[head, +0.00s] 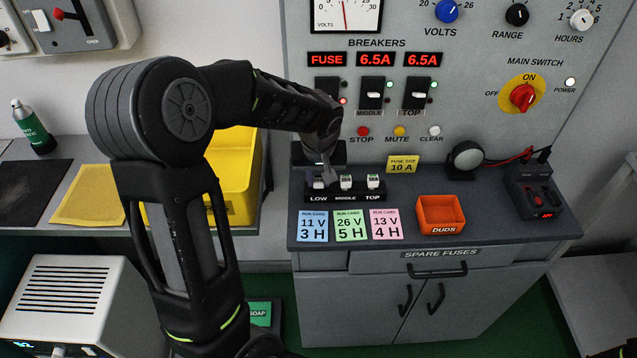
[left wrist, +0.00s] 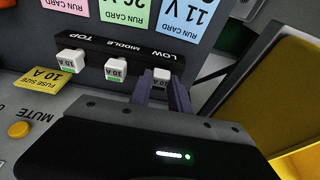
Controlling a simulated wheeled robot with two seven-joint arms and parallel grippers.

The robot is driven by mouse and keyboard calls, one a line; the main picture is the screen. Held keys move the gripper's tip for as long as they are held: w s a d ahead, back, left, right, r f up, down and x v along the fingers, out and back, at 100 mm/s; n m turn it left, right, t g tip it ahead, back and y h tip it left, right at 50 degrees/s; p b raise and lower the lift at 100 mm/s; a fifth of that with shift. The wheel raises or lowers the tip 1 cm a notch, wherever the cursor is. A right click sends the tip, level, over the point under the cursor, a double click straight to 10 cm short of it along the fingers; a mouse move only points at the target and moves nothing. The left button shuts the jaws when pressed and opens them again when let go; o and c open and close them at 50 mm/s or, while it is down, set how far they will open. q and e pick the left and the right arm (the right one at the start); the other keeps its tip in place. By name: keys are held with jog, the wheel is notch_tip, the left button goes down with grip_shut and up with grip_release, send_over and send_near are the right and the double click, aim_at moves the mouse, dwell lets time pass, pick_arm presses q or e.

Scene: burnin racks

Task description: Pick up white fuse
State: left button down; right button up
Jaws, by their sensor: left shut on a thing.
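Three white fuses stand in a row in a black holder labelled LOW, MIDDLE and TOP. My left gripper (head: 322,181) is shut on the white fuse at LOW; this fuse (left wrist: 161,76) shows between the fingertips in the left wrist view, marked 10 A. It still appears seated in the holder (head: 345,197). The MIDDLE fuse (head: 346,182) and the TOP fuse (head: 373,181) stand free beside it, to the right in the head view. My gripper partly hides the LOW fuse in the head view. My right gripper is not in view.
A yellow sign (head: 402,164) reads fuse size 10 A. Three run cards (head: 350,225) lie in front of the holder, with an orange DUDS tray (head: 440,228) to their right. A yellow bin (head: 232,180) stands left. The breaker panel (head: 465,95) rises behind.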

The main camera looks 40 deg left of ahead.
aim_at(319, 181)
pick_arm(q)
jog(key=shift+r, duration=0.1)
notch_tip(319, 181, up, 10)
jog(key=b, duration=0.1)
dwell(0.4)
